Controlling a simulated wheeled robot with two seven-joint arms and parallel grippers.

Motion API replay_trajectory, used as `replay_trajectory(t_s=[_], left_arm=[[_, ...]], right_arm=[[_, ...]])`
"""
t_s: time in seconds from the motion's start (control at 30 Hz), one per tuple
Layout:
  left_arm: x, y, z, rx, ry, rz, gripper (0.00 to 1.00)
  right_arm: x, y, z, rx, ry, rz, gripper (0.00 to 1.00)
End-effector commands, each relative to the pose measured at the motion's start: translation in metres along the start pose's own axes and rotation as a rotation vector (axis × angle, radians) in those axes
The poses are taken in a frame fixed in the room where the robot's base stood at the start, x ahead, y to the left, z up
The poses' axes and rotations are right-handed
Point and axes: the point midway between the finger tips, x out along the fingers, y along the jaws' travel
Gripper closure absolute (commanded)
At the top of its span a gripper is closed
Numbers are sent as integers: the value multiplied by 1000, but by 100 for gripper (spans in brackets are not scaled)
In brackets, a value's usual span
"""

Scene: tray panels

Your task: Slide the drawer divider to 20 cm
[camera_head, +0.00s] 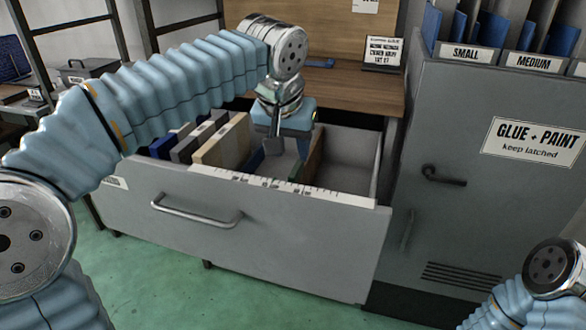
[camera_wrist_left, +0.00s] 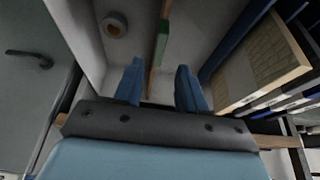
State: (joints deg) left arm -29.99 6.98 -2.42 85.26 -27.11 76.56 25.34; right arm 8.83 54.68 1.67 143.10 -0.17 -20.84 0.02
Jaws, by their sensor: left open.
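The grey drawer (camera_head: 340,235) is pulled open, with a scale strip (camera_head: 290,186) along its front top edge. The thin brown divider (camera_head: 316,150) stands upright across the drawer, right of the middle. In the left wrist view the divider (camera_wrist_left: 155,68) shows edge-on with a green patch, in line with the gap between my fingers. My left gripper (camera_head: 278,148) points down into the drawer. Its two blue fingers (camera_wrist_left: 159,85) are apart; I cannot tell whether they touch the divider. The scale's numbers are too small to read. My right gripper is out of view.
Upright panels (camera_head: 222,143) fill the drawer's left part; a tan one (camera_wrist_left: 262,65) is nearest my fingers. A round ring (camera_wrist_left: 114,25) lies beyond the divider. A grey cabinet (camera_head: 445,130) stands right of the drawer, and a wooden worktop (camera_head: 350,90) lies behind.

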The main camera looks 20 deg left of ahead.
Motion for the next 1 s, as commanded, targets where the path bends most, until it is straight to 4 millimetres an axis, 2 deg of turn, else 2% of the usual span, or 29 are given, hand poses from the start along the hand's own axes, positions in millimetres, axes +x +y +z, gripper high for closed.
replay_trajectory(t_s=[0.03, 0.1, 0.3, 0.43, 0.7, 0.97, 1.0], left_arm=[[14, 0, 2, 0, -4, -2, 60], [28, 0, 1, 0, -4, -1, 60], [55, 0, 1, -1, -3, -1, 60], [62, 0, 0, -2, -2, 0, 60], [63, 0, 0, -2, -1, 0, 60], [63, 0, 0, -2, -1, 1, 99], [63, 0, 0, -1, -1, 1, 100]], right_arm=[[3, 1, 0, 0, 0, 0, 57], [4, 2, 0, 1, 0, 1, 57], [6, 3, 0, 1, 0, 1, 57], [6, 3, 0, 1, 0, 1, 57], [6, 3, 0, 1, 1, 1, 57], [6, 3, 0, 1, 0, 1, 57], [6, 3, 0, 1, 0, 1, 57]])
